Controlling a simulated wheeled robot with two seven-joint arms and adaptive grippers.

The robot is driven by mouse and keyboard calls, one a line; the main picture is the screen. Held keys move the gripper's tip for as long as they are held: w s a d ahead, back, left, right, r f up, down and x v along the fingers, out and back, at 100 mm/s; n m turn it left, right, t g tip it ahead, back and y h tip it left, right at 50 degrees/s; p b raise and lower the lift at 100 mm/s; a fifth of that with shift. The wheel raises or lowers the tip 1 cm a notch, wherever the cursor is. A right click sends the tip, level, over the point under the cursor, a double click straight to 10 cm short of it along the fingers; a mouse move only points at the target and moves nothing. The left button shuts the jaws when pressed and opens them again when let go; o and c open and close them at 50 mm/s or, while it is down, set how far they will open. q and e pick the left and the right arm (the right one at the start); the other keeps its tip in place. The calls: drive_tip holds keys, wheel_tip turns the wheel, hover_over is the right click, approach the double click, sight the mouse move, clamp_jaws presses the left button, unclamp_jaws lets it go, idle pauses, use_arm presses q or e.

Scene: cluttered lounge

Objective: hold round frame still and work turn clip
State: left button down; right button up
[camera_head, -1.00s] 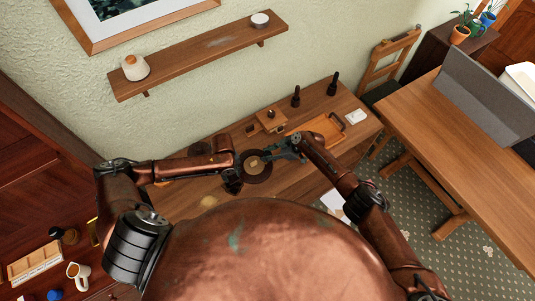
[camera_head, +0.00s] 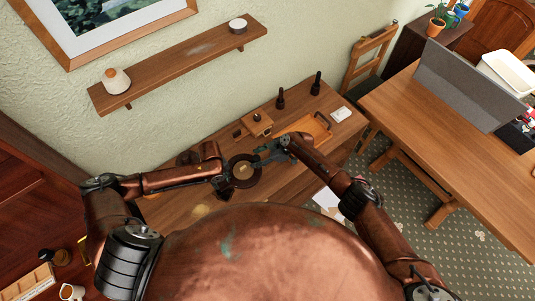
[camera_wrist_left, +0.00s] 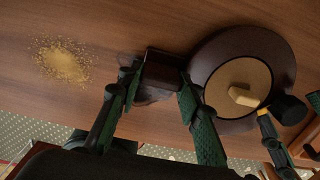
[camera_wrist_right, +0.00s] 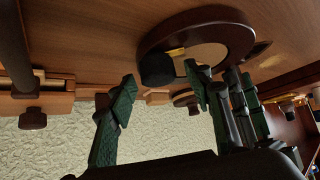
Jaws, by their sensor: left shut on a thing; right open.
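The round frame (camera_head: 232,177) is a dark brown ring with a pale tan disc inside, on the wooden table. My left gripper (camera_head: 222,182) is shut on a dark brown block (camera_wrist_left: 160,75) at the frame's edge. The left wrist view shows the ring (camera_wrist_left: 275,50), a pale yellow piece (camera_wrist_left: 243,96) over the disc and a black knob (camera_wrist_left: 288,108) at the rim. I cannot tell which of these is the turn clip. My right gripper (camera_head: 264,156) is open beside the frame; in the right wrist view the black knob (camera_wrist_right: 157,68) is just beyond its fingers.
A small pile of tan grains (camera_wrist_left: 62,63) lies on the table left of the frame. Behind stand a wooden box (camera_head: 257,125), two dark bottles (camera_head: 315,84) and an orange-brown tray (camera_head: 318,128). A wall shelf (camera_head: 180,62) hangs above.

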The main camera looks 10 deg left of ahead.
drive_tip(key=v, duration=1.1)
drive_tip(key=a+r+h, duration=0.3)
drive_tip(key=h, duration=0.1)
drive_tip(key=x, duration=1.1)
drive_tip(key=shift+f, duration=0.35)
drive_tip(key=shift+c, duration=0.5)
drive_tip(key=c, duration=1)
drive_tip(key=shift+a, duration=0.1)
drive_tip(key=shift+c, duration=0.2)
